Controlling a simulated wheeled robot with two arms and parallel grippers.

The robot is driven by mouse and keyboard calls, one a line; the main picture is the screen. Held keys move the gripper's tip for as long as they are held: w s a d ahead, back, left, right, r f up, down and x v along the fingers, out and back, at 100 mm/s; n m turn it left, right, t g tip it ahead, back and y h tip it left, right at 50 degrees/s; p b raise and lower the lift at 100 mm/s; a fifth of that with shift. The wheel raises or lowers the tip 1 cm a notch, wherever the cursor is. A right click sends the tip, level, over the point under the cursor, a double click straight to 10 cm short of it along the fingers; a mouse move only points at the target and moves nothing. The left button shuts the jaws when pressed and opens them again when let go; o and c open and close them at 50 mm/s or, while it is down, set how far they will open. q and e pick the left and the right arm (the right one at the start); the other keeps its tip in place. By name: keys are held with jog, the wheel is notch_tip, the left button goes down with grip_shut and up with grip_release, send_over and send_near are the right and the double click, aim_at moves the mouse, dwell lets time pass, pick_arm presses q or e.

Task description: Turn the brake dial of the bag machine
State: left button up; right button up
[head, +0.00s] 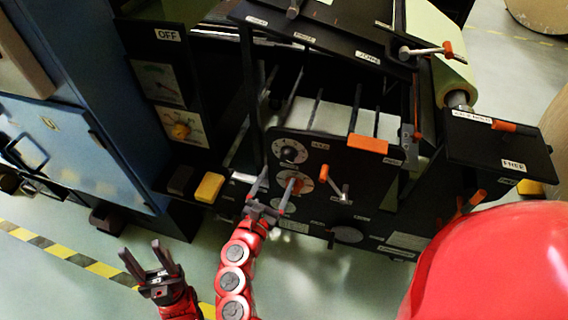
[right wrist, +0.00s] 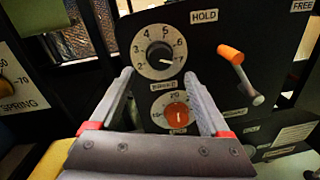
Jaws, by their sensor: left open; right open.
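A black dial (head: 290,151) with a white numbered ring sits on the machine's black front panel. It also shows in the right wrist view (right wrist: 160,55), above a label that seems to read BRAKE. Below it is a second dial with an orange knob (right wrist: 177,112), also in the head view (head: 295,185). My right gripper (head: 278,175) is open and empty in front of the panel. In the right wrist view its fingertips (right wrist: 158,75) are spread just below the black dial, with the orange knob showing between the fingers. Contact cannot be told. My left gripper (head: 150,250) is open and empty, low at the left.
An orange-tipped crank (right wrist: 232,58) juts from the panel right of the dials. A blue cabinet (head: 80,150) with a yellow block (head: 209,187) beside it stands at the left. A paper roll (head: 440,50) is at the back right.

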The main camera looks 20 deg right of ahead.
aim_at(286, 160)
jog(key=x, duration=0.6)
grip_shut()
dwell(0.3)
